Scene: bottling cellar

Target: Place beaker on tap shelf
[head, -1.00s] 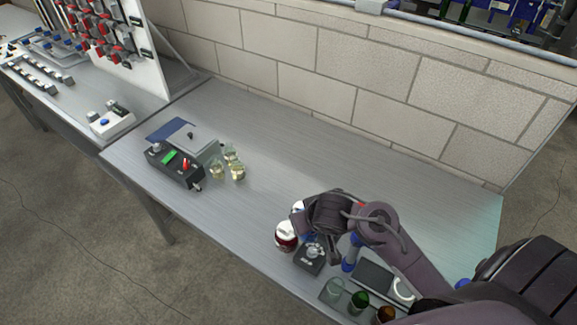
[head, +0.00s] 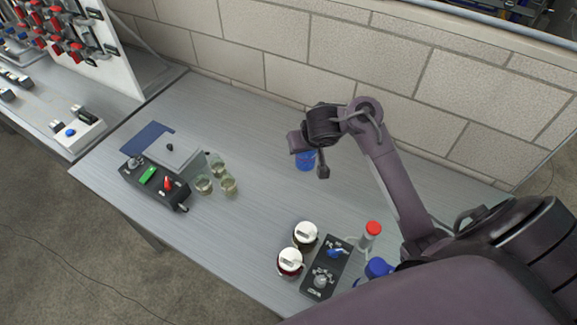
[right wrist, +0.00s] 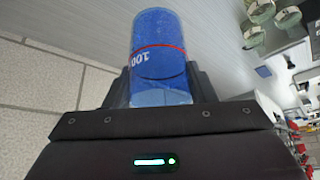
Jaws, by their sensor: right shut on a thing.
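My right gripper (head: 309,162) is shut on a small blue beaker (head: 304,161) and holds it over the middle of the steel bench. In the right wrist view the beaker (right wrist: 158,55) sits between the two dark fingers and shows a red line and the marking "100". Its lower part is hidden by the gripper (right wrist: 160,95). I cannot make out for sure which thing is the tap shelf. My left gripper is not in view.
A black control box (head: 153,183) with a green switch stands at the left, beside several glasses (head: 229,185) of pale liquid. Two white-lidded jars (head: 289,263) and a black knob panel (head: 324,270) stand at the front. A brick wall (head: 340,63) closes the back. The bench centre is clear.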

